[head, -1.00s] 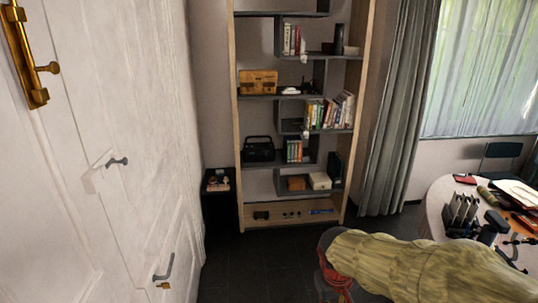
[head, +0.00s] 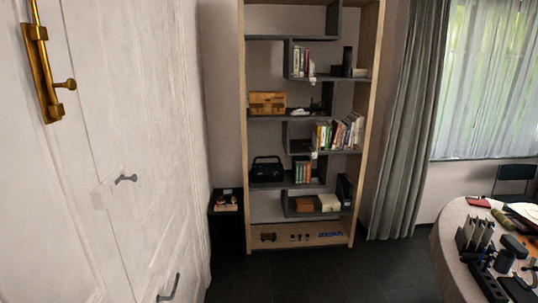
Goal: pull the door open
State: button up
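A white panelled door surface (head: 95,150) fills the left side of the head view, close to the camera and seen at a steep angle. A brass bolt with a round knob (head: 43,75) is at its upper left. A small dark grey handle (head: 125,178) is at mid-height. A longer grey handle (head: 172,287) is low on the surface near the bottom edge. I cannot tell which handle belongs to which panel, or whether the door is ajar. My gripper is not in view.
A tall wooden shelf (head: 246,200) with books and boxes stands against the back wall, with a small dark side table (head: 225,222) beside it. A round table (head: 445,240) with stationery is at right. Dark floor (head: 310,275) between is clear.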

aim_at(123, 55)
jog(key=i+u, duration=0.2)
jog(key=i, duration=0.3)
jog(key=i+l+u, duration=0.15)
jog(key=i, duration=0.3)
